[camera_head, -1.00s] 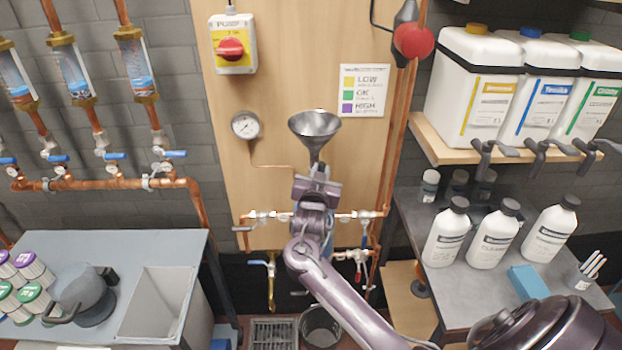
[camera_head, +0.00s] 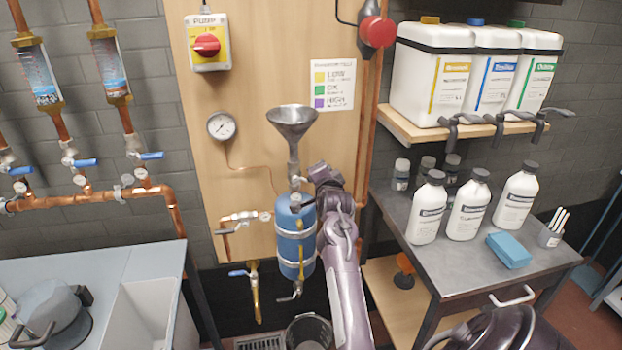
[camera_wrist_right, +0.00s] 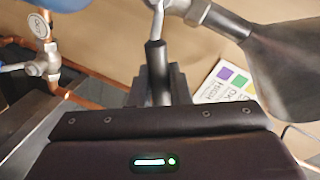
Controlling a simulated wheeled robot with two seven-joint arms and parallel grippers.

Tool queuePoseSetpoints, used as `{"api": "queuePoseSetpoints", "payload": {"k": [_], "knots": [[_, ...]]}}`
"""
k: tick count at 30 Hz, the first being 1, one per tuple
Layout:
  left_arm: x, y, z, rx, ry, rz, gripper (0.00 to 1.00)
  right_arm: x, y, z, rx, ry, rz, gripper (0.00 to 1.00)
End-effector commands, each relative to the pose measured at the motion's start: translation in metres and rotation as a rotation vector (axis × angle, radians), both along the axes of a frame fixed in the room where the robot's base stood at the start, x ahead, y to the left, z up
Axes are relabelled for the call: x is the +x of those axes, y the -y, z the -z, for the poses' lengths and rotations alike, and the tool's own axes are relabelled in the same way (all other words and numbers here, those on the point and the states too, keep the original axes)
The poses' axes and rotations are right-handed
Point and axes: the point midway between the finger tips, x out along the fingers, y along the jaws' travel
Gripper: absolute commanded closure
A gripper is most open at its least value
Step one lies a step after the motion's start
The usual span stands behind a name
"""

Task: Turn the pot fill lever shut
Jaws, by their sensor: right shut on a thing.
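The blue pot (camera_head: 296,236) hangs upright on the wooden panel. A metal funnel (camera_head: 292,124) stands above it, joined by a valve; the funnel also shows in the right wrist view (camera_wrist_right: 288,62). My right gripper (camera_head: 308,184) is at this valve, just right of the pipe between funnel and pot. In the right wrist view, the dark-sleeved pot fill lever (camera_wrist_right: 156,62) stands between the fingers, which are shut on it. Its metal stem runs up to the valve body. In the head view the lever is mostly hidden by the gripper. My left gripper is out of view.
A gauge (camera_head: 222,126) and a red switch box (camera_head: 207,44) are on the panel left of the funnel. A pipe with valves (camera_head: 244,217) runs left of the pot. A black bucket (camera_head: 308,331) stands below. Bottles stand on the right-hand table (camera_head: 437,262).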

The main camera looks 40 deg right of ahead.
Motion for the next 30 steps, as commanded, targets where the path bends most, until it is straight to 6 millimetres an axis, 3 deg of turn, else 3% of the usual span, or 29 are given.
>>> {"api": "queuePoseSetpoints", "payload": {"k": [9,15,30], "knots": [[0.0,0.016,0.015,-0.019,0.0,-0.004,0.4,-0.003,0.005,0.024,0.236,0.136,0.0,1.0],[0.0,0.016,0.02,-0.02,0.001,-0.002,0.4,-0.004,0.006,0.032,0.335,0.196,0.0,1.0],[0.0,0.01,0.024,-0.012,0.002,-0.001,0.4,-0.004,0.006,0.039,0.422,0.247,0.001,1.0]]}}
